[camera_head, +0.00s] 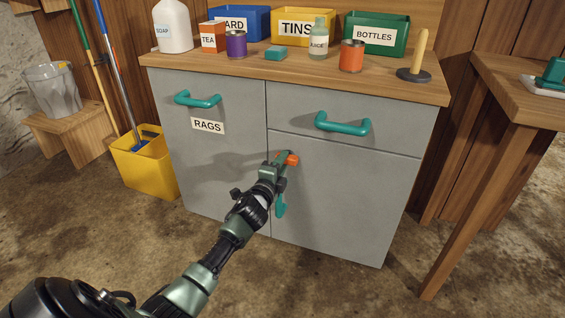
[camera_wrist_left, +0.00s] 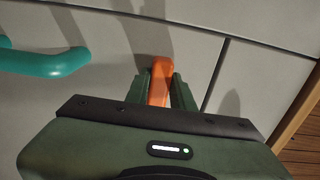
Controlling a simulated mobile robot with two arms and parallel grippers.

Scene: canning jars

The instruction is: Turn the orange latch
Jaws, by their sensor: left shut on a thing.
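The orange latch (camera_head: 292,159) is on the grey cabinet front, near the top left of the lower right door. In the head view its orange end shows just past my left gripper (camera_head: 283,161). In the left wrist view the orange latch (camera_wrist_left: 159,82) lies between the two green fingers of my left gripper (camera_wrist_left: 160,88), which are shut on it. Part of the latch is hidden by the fingers. My right gripper does not show in either view.
A teal door handle (camera_head: 281,205) hangs below the latch, partly behind my left arm. Teal handles are on the drawer (camera_head: 343,124) and the left door (camera_head: 197,100). A yellow bucket (camera_head: 146,174) stands left of the cabinet; a wooden table (camera_head: 520,90) is at right.

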